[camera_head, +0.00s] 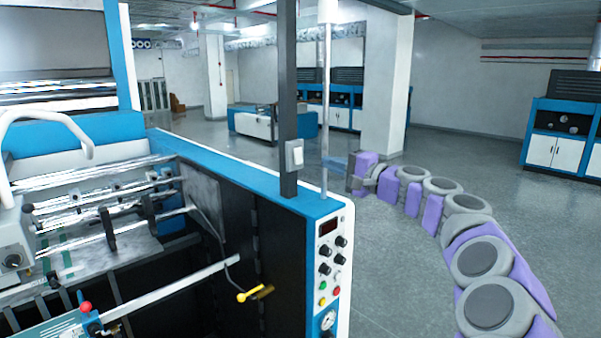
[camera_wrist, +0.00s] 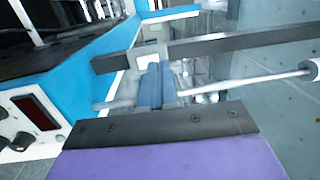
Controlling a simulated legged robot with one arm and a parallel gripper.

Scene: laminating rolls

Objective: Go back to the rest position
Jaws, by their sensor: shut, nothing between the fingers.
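My gripper (camera_head: 332,162) is at the end of my grey and purple arm, which curves in from the lower right of the head view. Its fingers lie close to the laminating machine's dark post (camera_head: 288,100) and thin metal pole (camera_head: 325,110); I cannot tell the exact gap. In the wrist view the bluish fingers of my gripper (camera_wrist: 155,78) are together with nothing held. Beyond them show the dark post (camera_wrist: 240,43), the white switch box (camera_wrist: 149,58) and the metal pole (camera_wrist: 235,87).
The laminating machine with its blue frame (camera_head: 240,175) and rollers fills the left. A white column (camera_head: 385,85) and blue-white cabinets (camera_head: 560,130) stand farther back. The grey floor (camera_head: 460,165) is open at right.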

